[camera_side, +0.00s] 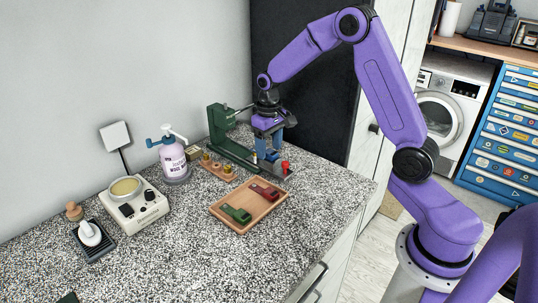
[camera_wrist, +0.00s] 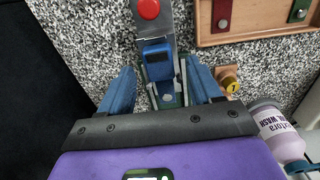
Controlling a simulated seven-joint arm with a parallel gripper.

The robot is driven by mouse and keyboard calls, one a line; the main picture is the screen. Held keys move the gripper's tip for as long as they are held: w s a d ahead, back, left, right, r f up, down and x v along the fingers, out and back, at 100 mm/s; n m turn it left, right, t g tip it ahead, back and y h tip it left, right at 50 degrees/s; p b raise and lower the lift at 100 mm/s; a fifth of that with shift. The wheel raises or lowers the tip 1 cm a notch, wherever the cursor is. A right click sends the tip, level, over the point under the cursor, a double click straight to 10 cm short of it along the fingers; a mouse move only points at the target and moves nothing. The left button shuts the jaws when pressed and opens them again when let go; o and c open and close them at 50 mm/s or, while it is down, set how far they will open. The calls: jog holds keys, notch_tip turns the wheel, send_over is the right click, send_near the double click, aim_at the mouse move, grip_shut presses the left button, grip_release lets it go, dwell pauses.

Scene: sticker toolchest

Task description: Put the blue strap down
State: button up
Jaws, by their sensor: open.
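The blue strap (camera_wrist: 157,62) lies on a grey metal plate of the green bench fixture (camera_side: 218,122), just behind its red knob (camera_wrist: 148,9). In the wrist view my gripper (camera_wrist: 160,80) is open. Its two blue fingers stand to either side of the strap, apart from it. In the side view my gripper (camera_side: 269,150) is low over the fixture's near end, and the strap is too small and covered to make out clearly there.
A wooden tray (camera_side: 222,213) holds a green strap (camera_side: 235,213) and a red strap (camera_side: 265,191). A pump bottle (camera_side: 174,163), a rack with yellow-topped pieces (camera_side: 216,169) and a cream device (camera_side: 137,206) stand to the left.

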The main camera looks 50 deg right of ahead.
jog(key=shift+f, duration=0.45)
grip_shut()
jog(key=shift+r, duration=0.1)
